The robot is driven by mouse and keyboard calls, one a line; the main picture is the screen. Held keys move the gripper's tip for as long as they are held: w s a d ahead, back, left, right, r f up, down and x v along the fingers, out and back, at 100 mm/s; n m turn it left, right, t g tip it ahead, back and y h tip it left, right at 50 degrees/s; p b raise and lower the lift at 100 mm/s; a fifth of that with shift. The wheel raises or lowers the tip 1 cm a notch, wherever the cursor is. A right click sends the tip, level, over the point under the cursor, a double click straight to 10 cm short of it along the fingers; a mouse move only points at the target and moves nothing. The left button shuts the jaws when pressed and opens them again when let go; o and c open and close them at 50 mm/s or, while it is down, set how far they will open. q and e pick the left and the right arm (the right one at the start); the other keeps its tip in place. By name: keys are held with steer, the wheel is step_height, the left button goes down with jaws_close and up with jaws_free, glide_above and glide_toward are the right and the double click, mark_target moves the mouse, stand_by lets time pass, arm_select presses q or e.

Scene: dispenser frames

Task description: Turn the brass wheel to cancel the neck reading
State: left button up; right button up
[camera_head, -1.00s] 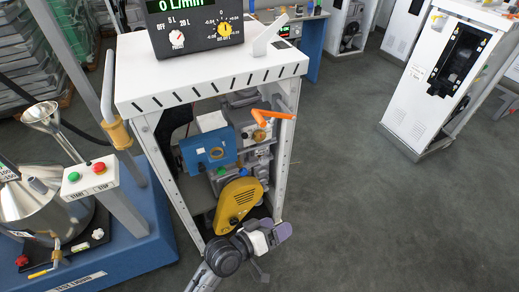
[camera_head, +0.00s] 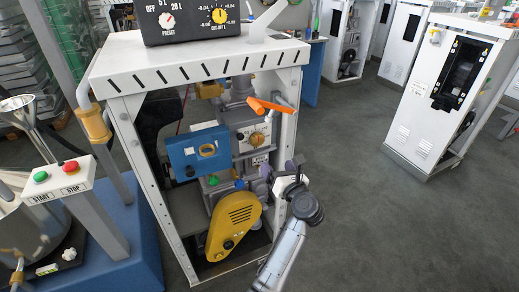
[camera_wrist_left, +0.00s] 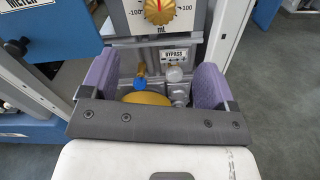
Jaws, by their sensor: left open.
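The brass wheel (camera_head: 257,138) is a ridged knob on a white plate inside the dispenser frame. In the left wrist view the brass wheel (camera_wrist_left: 159,10) is cut by the top edge, and its scale shows -100 and 100 mL. My left gripper (camera_head: 270,175) is in front of the frame's open side, below and a little right of the wheel. In the left wrist view my left gripper (camera_wrist_left: 153,82) has its two purple fingers wide apart, with nothing between them, short of the wheel. My right gripper is not in view.
An orange lever (camera_head: 270,105) juts out just above the wheel. A blue meter box (camera_head: 198,152) is to its left, and a yellow cover (camera_head: 234,225) is below. A frame post (camera_head: 288,125) stands to the right. A BYPASS label (camera_wrist_left: 174,54) sits under the scale.

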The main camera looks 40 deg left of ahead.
mark_target(258, 142)
arm_select(q)
steer(key=b+x, duration=0.4)
steer(key=x, duration=0.8)
steer(key=shift+s+f, duration=0.1)
steer(key=shift+f, duration=0.1)
steer(key=shift+b+x, duration=0.3)
steer(key=shift+x, duration=0.55)
